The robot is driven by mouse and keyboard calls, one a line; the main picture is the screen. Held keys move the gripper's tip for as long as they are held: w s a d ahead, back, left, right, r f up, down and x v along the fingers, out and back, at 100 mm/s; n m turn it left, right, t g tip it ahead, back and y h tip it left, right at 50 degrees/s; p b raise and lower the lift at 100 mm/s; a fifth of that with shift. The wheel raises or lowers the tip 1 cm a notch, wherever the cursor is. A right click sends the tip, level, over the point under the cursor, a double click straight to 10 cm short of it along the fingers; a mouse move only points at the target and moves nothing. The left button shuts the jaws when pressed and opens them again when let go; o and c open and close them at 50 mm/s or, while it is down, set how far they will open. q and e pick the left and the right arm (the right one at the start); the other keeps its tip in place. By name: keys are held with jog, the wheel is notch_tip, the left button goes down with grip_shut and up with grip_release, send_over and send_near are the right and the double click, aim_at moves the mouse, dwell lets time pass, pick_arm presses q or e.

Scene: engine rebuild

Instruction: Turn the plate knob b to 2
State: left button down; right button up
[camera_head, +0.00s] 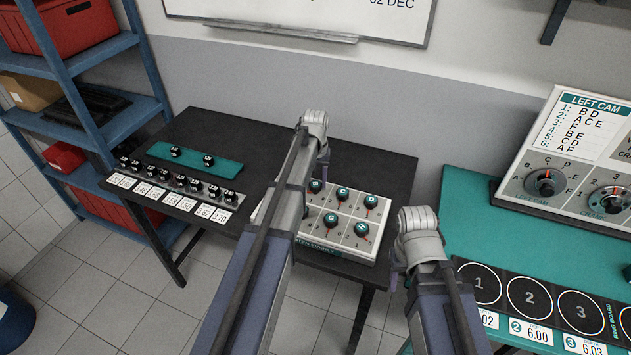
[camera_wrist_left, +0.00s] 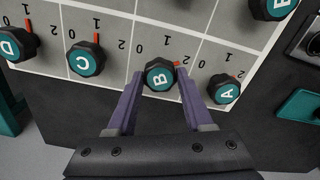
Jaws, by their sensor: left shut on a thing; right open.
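The plate knob B (camera_wrist_left: 160,77) is a dark knob with a teal cap on a pale plate (camera_wrist_left: 215,25). My left gripper (camera_wrist_left: 160,92) is shut on knob B, one finger on each side. In the head view my left gripper (camera_head: 323,172) is over the plate (camera_head: 310,232), and my arm hides part of it. My right gripper (camera_head: 393,281) is open and empty, right of the plate.
Knob C (camera_wrist_left: 86,59) and knob A (camera_wrist_left: 224,89) stand close on either side of B. A teal bench (camera_head: 480,220) with a cam panel stands at the right.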

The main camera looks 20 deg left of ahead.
aim_at(316, 183)
dwell(0.4)
pick_arm(q)
jog(key=shift+c, duration=1.5)
grip_release()
jog(key=shift+r, duration=0.1)
notch_tip(316, 183, up, 8)
jog(key=p, duration=0.8)
jog(key=shift+f, duration=0.2)
